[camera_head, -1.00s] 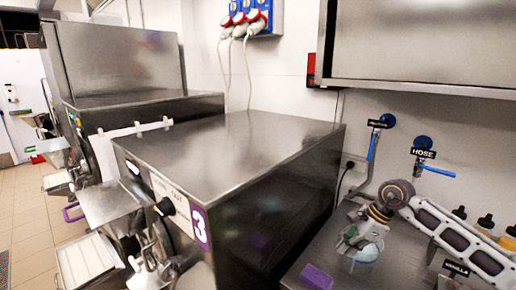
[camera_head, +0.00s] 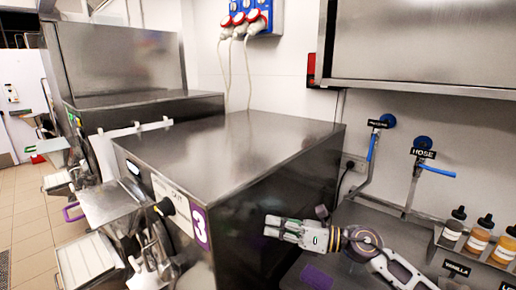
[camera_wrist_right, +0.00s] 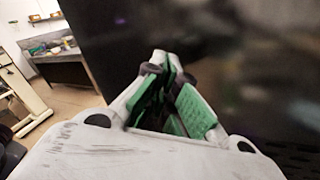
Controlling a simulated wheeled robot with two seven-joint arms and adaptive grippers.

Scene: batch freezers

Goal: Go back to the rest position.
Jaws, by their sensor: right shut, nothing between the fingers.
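My right gripper (camera_head: 284,232) is in front of the dark side of the batch freezer marked 3 (camera_head: 240,152), above the steel counter. It points left in the head view, with nothing in it. In the right wrist view its green-padded fingers (camera_wrist_right: 170,95) are together, with no object between them. The freezer's dark side fills much of that view behind the fingers. My left gripper does not show in either view.
A purple block (camera_head: 316,277) lies on the counter below my right arm. Several sauce bottles (camera_head: 480,232) stand in a rack at the right. Hose taps with blue handles (camera_head: 433,170) are on the wall. A steel cabinet (camera_head: 420,45) hangs above.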

